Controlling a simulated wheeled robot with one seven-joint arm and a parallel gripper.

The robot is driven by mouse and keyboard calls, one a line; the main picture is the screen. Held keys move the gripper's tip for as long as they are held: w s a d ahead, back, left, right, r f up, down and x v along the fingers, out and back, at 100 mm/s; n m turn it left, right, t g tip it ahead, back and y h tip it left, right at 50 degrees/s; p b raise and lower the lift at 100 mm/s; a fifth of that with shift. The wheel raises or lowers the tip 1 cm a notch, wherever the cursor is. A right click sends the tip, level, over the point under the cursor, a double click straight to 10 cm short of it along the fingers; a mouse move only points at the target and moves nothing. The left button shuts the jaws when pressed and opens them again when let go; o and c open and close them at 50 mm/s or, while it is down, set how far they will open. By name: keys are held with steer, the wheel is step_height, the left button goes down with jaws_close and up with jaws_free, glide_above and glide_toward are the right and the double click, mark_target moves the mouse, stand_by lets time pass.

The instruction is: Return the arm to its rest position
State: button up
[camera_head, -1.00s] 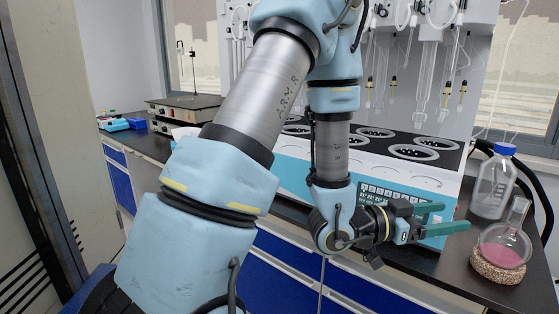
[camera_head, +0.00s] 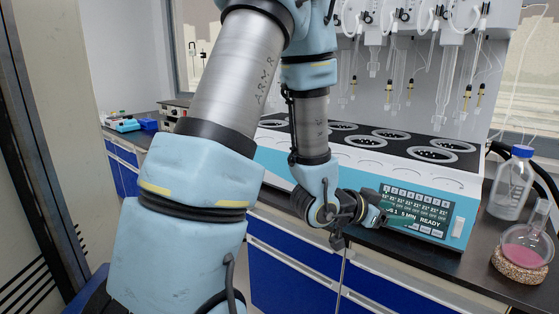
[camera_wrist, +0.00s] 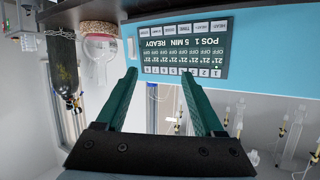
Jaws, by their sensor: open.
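My arm (camera_head: 232,80) is light blue and silver and stays bent, rising in front of the bench and folding down to the wrist. My gripper (camera_wrist: 158,74) has two dark green fingers spread apart with nothing between them. In the head view its body (camera_head: 365,208) is at the front of the multi distiller (camera_head: 280,163), near the lit display (camera_head: 412,211). In the head view the fingers are hard to make out. In the wrist view the display (camera_wrist: 184,47) appears upside down beyond the fingertips, reading "POS 1 5 MIN READY".
A bottle with a blue cap (camera_head: 510,185) and a round flask with pink liquid (camera_head: 527,248) on a cork ring (camera_head: 518,268) stand on the bench at right. Glassware (camera_head: 448,70) hangs above the distiller. Blue drawers (camera_head: 280,270) are below the bench.

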steer(key=w+a+f+n+t+y+p, duration=0.1)
steer(key=w+a+n+y, duration=0.25)
steer(key=a, duration=0.45)
steer(key=w+a+f+n+y, duration=0.1)
steer(key=w+a+n+y, duration=0.15)
steer(key=a+y, duration=0.45)
steer(key=s+a+r+n+g+y, duration=0.1)
steer(key=s+a+n+g, duration=0.1)
steer(key=a, duration=0.6)
steer(key=s+a+r+n+g+y+p, duration=0.1)
steer(key=s+a+n+g, duration=0.2)
steer(key=s+a, duration=0.4)
steer(key=shift+s+a+r+n, duration=0.25)
steer(key=shift+a+r+n, duration=0.05)
steer(key=shift+a+n, duration=0.65)
